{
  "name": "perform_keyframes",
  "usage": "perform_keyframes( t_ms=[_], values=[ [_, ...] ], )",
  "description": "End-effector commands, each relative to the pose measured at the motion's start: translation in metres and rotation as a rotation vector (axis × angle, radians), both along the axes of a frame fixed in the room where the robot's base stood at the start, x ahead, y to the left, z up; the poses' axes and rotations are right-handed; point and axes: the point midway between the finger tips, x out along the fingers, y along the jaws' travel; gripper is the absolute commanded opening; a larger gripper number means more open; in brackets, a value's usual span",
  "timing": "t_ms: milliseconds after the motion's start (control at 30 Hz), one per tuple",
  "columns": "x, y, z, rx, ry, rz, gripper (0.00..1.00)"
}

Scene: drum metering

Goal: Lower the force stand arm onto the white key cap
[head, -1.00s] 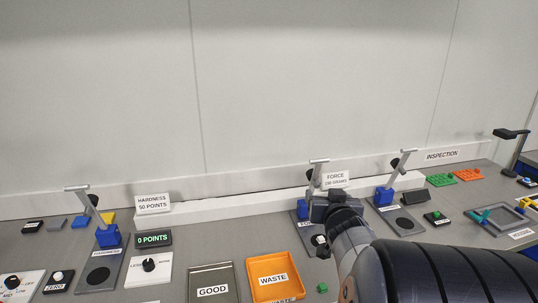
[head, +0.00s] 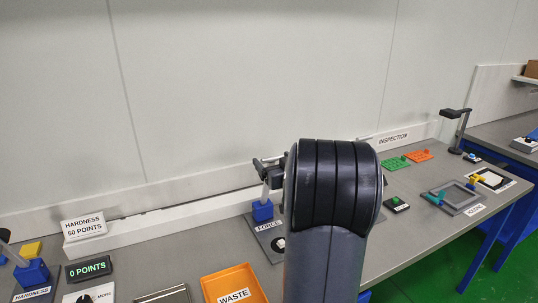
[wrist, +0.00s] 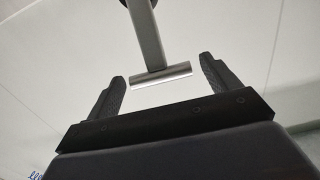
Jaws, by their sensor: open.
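The force stand has a blue base (head: 263,211) on a dark plate labelled FORCE, left of my arm in the head view. A white key cap (head: 279,243) shows on that plate, partly cut off by my arm. In the wrist view the stand's arm, a grey bar (wrist: 148,42), ends in a metal cross handle (wrist: 161,75). My gripper (wrist: 164,69) is open, one dark finger on each side of the handle, with gaps at both ends. In the head view my gripper (head: 266,167) is up at the stand's top, largely hidden by my own wrist.
A hardness stand (head: 31,273) and its 0 POINTS display (head: 89,268) are at the left. An orange WASTE tray (head: 232,285) is at the front. Green (head: 396,164) and orange (head: 419,155) plates lie at the back right. A low ledge runs along the wall.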

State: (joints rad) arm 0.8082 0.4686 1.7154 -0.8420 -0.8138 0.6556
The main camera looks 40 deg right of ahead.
Motion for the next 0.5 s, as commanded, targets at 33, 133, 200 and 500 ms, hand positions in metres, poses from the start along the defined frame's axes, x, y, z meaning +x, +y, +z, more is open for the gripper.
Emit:
perform_keyframes(
  t_ms=[33,133,200,500],
  values=[
    [0.009,-0.001,0.001,0.001,0.001,0.002,0.84],
    [0.021,-0.005,0.001,0.0,0.001,0.001,0.84],
    [0.026,-0.006,0.0,0.0,0.001,0.001,0.84],
    [0.033,-0.008,0.0,0.001,0.001,-0.001,0.84]
  ],
)
